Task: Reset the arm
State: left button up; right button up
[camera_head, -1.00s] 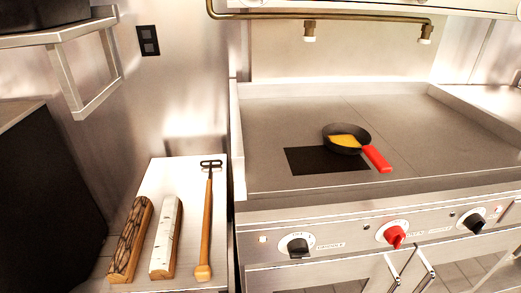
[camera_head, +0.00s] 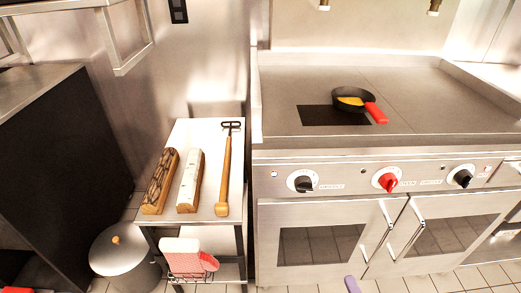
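Neither of my grippers nor my arms can be made out in the head view. The task names no object. On the range, a small black frying pan (camera_head: 345,105) with a red handle holds something yellow. It stands at the right edge of a black square (camera_head: 320,117) on the steel cooktop (camera_head: 420,110).
A side table (camera_head: 205,133) bears a dark-barked log (camera_head: 160,182), a pale log (camera_head: 189,182) and a wooden-handled tool (camera_head: 225,175). Below are a red-and-white mitt (camera_head: 187,258) and a lidded pot (camera_head: 122,255). A purple item (camera_head: 352,285) shows at the bottom edge.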

jog(key=s+d+f+n+g+h, duration=0.2)
jog(key=s+d+f+n+g, duration=0.3)
jog(key=d+f+n, duration=0.4)
jog(key=s+d+f+n+g+h, duration=0.1)
jog(key=s+d+f+n+g, duration=0.5)
jog(key=f, duration=0.5)
jog(key=s+d+f+n+g+h, duration=0.3)
jog(key=s+d+n+g+h, duration=0.3)
jog(key=s+d, duration=1.05)
jog(key=s+a+f+m+y, duration=0.1)
jog(key=s+a+f+y, duration=0.1)
jog(key=a, duration=1.1)
jog(key=s+a+f+m+g+y+p, duration=0.1)
jog(key=s+a+f+y, duration=0.1)
jog(key=a, duration=1.1)
notch_tip(320, 180, down, 2)
jog(key=shift+f+m+y, duration=0.2)
jog(key=shift+m+y, duration=0.2)
jog(key=shift+y, duration=0.2)
